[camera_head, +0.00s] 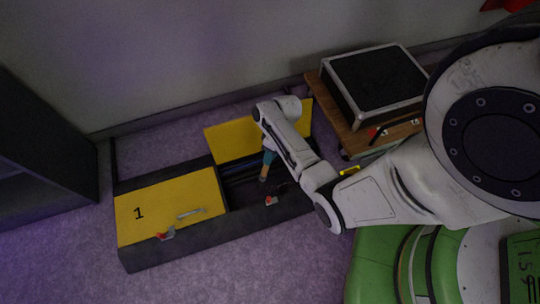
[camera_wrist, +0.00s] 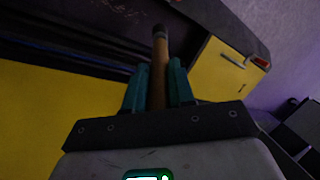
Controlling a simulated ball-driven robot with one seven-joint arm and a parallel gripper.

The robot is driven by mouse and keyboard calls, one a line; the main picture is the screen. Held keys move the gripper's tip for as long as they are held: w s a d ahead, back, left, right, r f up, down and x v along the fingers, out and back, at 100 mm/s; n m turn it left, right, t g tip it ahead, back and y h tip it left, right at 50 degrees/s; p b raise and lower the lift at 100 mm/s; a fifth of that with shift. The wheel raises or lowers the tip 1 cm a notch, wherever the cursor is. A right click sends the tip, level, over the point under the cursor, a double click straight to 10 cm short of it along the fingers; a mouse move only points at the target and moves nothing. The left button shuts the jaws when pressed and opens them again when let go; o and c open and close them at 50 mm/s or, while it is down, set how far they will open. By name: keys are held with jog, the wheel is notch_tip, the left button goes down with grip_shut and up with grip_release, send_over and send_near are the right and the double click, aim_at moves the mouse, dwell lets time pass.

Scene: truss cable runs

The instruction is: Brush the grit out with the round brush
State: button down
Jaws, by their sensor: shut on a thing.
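My gripper (camera_head: 268,160) points down over the open compartment (camera_head: 240,191) of a long dark floor box. In the wrist view its teal fingers (camera_wrist: 158,84) are shut on the brown handle of the round brush (camera_wrist: 160,62). The brush (camera_head: 264,174) also shows below the fingers in the head view, its lower end at the compartment. I cannot tell whether it touches the bottom. Faint specks that may be grit (camera_wrist: 130,10) show on the dark surface in the wrist view. My arm hides the compartment's right part.
A yellow lid marked 1 (camera_head: 165,200) is closed on the left, with a handle and a red latch (camera_head: 166,234). Another yellow lid (camera_head: 232,139) stands open behind the compartment. A black case (camera_head: 376,82) sits on a wooden trolley (camera_head: 360,137) at the back right.

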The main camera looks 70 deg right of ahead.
notch_tip(320, 180, down, 6)
jog(key=b, duration=0.6)
jog(key=shift+f+b, duration=0.55)
jog(key=shift+f, duration=0.15)
dwell(0.7)
jog(key=shift+s+d, duration=0.1)
jog(key=s+d, duration=0.8)
jog(key=s, duration=0.3)
jog(key=shift+s+d+p, duration=0.2)
jog(key=shift+d+p, duration=0.2)
jog(key=shift+p, duration=0.05)
dwell(1.1)
jog(key=shift+w, duration=0.1)
